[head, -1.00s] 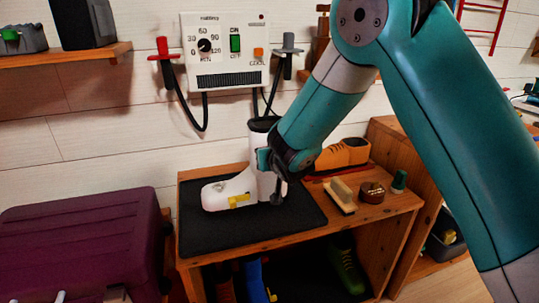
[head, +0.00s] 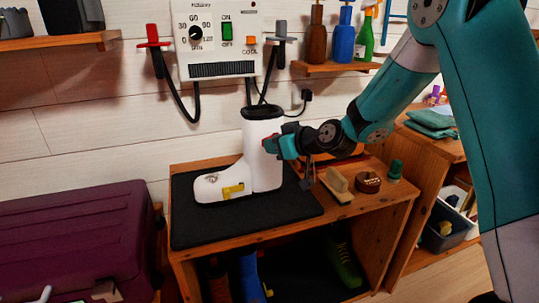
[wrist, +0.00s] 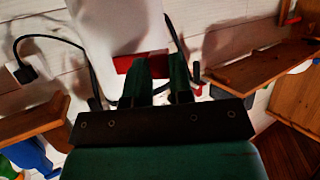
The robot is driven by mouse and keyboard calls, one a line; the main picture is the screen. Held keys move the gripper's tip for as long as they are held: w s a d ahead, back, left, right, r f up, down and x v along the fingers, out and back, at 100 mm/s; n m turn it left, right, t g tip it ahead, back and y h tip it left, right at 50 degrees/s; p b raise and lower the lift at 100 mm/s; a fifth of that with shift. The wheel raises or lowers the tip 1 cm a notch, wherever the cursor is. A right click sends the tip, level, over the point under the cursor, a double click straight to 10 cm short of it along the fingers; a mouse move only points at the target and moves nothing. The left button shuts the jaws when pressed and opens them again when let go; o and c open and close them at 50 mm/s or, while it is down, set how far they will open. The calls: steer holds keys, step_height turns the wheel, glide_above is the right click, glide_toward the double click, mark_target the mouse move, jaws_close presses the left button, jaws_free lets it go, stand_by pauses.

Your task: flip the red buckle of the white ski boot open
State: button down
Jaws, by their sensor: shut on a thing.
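The white ski boot (head: 262,172) stands upright on a black mat (head: 195,232) on a wooden bench, toe to the left. It has a dark cuff opening on top and a yellow buckle (head: 233,190) low on its side. The red buckle (head: 269,146) is on the upper shaft, partly hidden by my gripper (head: 280,147), which reaches it from the right. In the wrist view the red buckle (wrist: 125,64) shows beside my green fingers (wrist: 166,72), against the white shaft. My gripper is shut on it.
A brush (head: 336,183), a round brown tin (head: 368,182) and a green-topped item (head: 395,170) stand right of the mat. A wall control box (head: 220,40) with hanging cables is behind the boot. A purple case (head: 75,245) sits at the left.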

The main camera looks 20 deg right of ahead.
steer(key=shift+s+d+n+g+y+b, duration=0.1)
steer(key=shift+d+n+g+y+b, duration=0.5)
steer(key=shift+n+g+y, duration=0.35)
steer(key=shift+s+d+n+g+y+b, duration=0.1)
steer(key=shift+d+n+g+y+b, duration=0.55)
steer(key=shift+n, duration=0.4)
steer(key=shift+s+d+n+g+y+b, duration=0.1)
steer(key=shift+d+n+g+y+b, duration=0.4)
steer(key=shift+n+g+y, duration=0.4)
steer(key=c, duration=1)
jaws_free()
